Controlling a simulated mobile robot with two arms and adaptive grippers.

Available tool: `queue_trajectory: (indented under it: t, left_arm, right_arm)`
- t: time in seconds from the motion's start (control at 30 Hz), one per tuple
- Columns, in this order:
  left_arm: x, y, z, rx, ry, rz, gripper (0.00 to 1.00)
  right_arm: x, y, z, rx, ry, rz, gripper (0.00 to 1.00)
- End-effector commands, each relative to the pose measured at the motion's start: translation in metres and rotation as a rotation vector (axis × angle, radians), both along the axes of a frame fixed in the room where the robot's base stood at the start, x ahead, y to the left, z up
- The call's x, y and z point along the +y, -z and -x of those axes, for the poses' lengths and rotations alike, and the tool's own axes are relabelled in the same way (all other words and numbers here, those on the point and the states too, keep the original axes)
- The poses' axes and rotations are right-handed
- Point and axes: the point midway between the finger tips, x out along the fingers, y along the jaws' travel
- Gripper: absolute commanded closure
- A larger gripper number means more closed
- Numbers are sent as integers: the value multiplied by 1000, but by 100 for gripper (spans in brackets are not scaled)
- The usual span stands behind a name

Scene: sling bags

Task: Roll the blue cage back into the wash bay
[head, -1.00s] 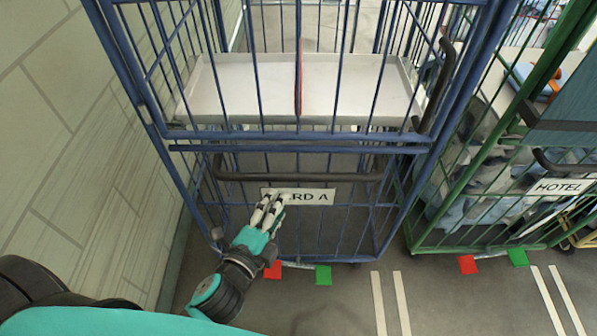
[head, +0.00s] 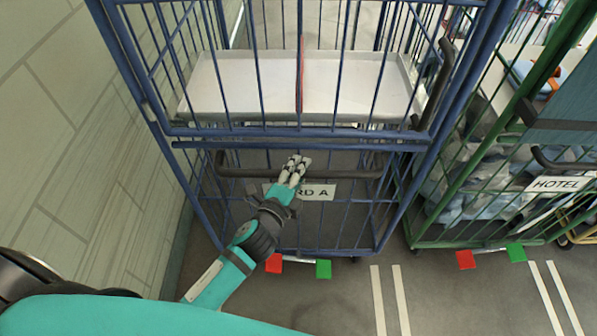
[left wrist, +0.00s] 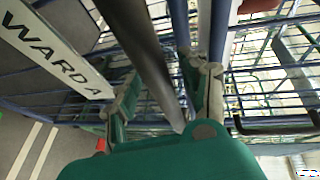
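The blue cage (head: 437,150) stands upright on the floor in front of me, with a WARD A plate (head: 318,192) on its front. A dark horizontal handle bar (head: 240,173) crosses its front just above the plate. My left gripper (head: 296,164) is at the middle of this bar. In the left wrist view my left gripper (left wrist: 165,88) has its fingers apart, with the dark bar (left wrist: 150,55) running between them. I cannot tell whether either finger touches the bar. The plate also shows in the left wrist view (left wrist: 55,52). My right gripper is not in view.
A green cage (head: 470,240) with a HOTEL plate (head: 558,184) and folded cloth stands close on the right. A tiled wall (head: 90,150) runs along the left. Red (head: 273,263) and green (head: 323,269) pedals sit low on the blue cage. Striped floor in front is clear.

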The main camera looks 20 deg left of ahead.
Motion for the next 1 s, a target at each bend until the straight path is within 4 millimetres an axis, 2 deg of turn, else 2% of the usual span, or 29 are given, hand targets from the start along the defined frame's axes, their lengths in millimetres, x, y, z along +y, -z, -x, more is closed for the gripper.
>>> queue_trajectory:
  t: [0.03,0.33,0.77,0.87,1.0]
  left_arm:
    - [0,0,0,0,0,0,61]
    - [0,0,0,0,0,0,100]
    - [1,1,0,2,0,-2,100]
    - [2,0,-5,1,0,-3,100]
    - [7,-1,-20,-3,-2,-6,100]
  right_arm:
    - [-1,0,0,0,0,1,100]
    - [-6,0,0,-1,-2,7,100]
    - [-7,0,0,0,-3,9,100]
    - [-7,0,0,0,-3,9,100]
    - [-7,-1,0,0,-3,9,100]
